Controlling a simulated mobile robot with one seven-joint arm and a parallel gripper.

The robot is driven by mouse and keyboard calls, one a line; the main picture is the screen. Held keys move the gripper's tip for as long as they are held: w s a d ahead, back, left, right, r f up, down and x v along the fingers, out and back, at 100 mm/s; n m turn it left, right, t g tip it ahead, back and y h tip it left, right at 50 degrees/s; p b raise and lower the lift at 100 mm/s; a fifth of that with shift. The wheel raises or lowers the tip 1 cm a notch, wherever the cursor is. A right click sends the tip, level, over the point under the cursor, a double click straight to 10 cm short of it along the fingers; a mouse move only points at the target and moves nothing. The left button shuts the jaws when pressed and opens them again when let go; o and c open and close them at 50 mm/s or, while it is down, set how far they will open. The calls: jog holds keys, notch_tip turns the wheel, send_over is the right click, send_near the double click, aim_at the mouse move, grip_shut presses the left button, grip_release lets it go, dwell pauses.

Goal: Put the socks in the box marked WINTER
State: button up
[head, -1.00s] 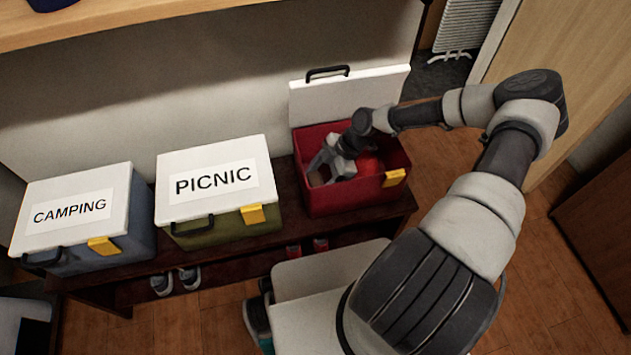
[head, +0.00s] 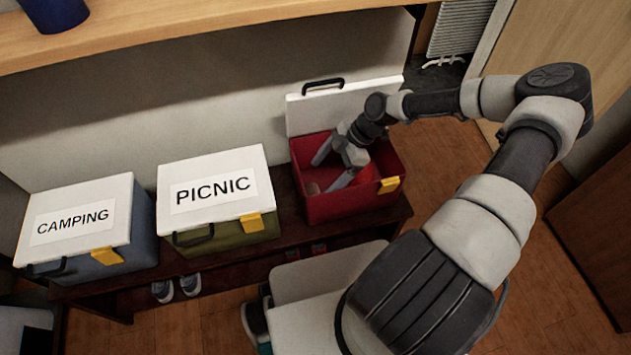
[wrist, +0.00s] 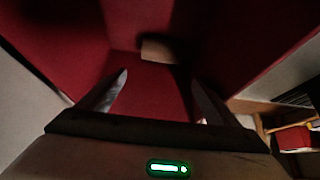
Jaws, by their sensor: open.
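The red box (head: 355,207) stands at the right end of the bench with its white lid (head: 345,103) raised. No WINTER marking shows on the side of the lid I see. My gripper (head: 328,172) is inside the box mouth, pointing down, with its fingers apart and nothing between them. In the wrist view, my gripper (wrist: 160,78) faces the red inner walls of the box. A small tan item (wrist: 156,50) lies in the box beyond the fingertips; I cannot tell whether it is the socks. My arm and gripper hide part of the inside.
A blue box marked CAMPING (head: 75,218) and a green box marked PICNIC (head: 212,188) stand closed to the left on the dark bench (head: 285,225). Shoes (head: 177,288) sit below. A wooden shelf (head: 200,37) with a dark blue container (head: 55,12) overhangs the back.

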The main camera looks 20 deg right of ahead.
jog(key=v, duration=0.5)
jog(key=shift+p, duration=0.35)
dwell(0.8)
